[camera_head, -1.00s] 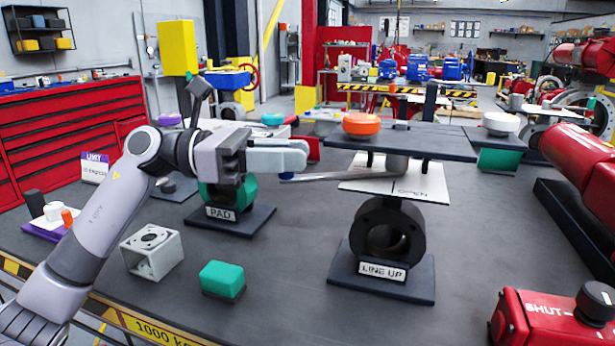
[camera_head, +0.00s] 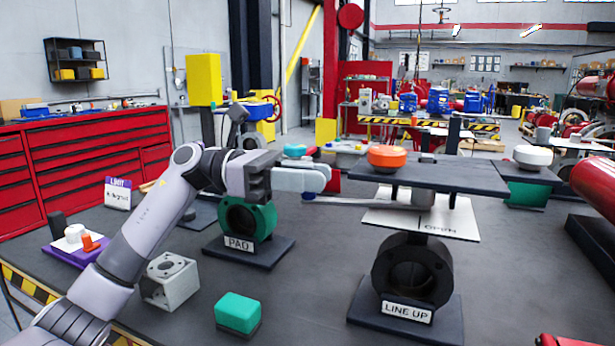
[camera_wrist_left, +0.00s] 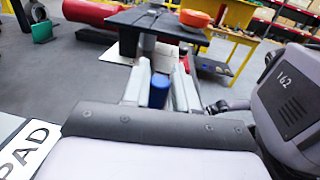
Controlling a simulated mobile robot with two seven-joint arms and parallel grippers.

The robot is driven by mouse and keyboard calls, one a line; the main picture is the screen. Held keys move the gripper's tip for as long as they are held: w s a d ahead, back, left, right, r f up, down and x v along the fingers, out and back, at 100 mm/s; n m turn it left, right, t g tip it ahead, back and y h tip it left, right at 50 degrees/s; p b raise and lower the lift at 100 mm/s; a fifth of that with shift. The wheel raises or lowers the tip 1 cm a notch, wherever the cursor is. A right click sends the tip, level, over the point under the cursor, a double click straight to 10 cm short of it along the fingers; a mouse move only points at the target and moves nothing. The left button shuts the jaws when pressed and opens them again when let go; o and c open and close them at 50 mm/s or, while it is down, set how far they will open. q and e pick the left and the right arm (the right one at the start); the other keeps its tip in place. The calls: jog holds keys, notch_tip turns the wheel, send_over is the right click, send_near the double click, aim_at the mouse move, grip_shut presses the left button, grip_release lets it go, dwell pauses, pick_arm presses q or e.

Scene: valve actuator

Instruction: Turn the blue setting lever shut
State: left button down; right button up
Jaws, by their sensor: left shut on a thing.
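The setting lever (camera_head: 365,202) is a grey bar reaching left from the hub (camera_head: 424,196) above the black valve body (camera_head: 381,267) labelled LINE UP. A white plate (camera_head: 461,222) marked OPEN lies under the lever. My left gripper (camera_head: 322,180) is at the lever's free left end. In the left wrist view, the lever's blue grip (camera_wrist_left: 159,92) sits between the fingers of the left gripper (camera_wrist_left: 160,88), which is shut on it. The fingers hide most of the grip in the head view. My right gripper is not in view.
A dark shelf (camera_head: 470,178) over the valve carries an orange knob (camera_head: 387,156). A green PAD valve (camera_head: 262,222) stands behind my left forearm. A green block (camera_head: 237,312) and a grey housing (camera_head: 170,281) are in front.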

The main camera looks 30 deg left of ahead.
pick_arm(q)
jog(key=c, duration=1)
grip_release()
jog(key=shift+w, duration=0.1)
jog(key=shift+c, duration=0.2)
jog(key=v, duration=0.7)
jog(key=shift+b, duration=0.45)
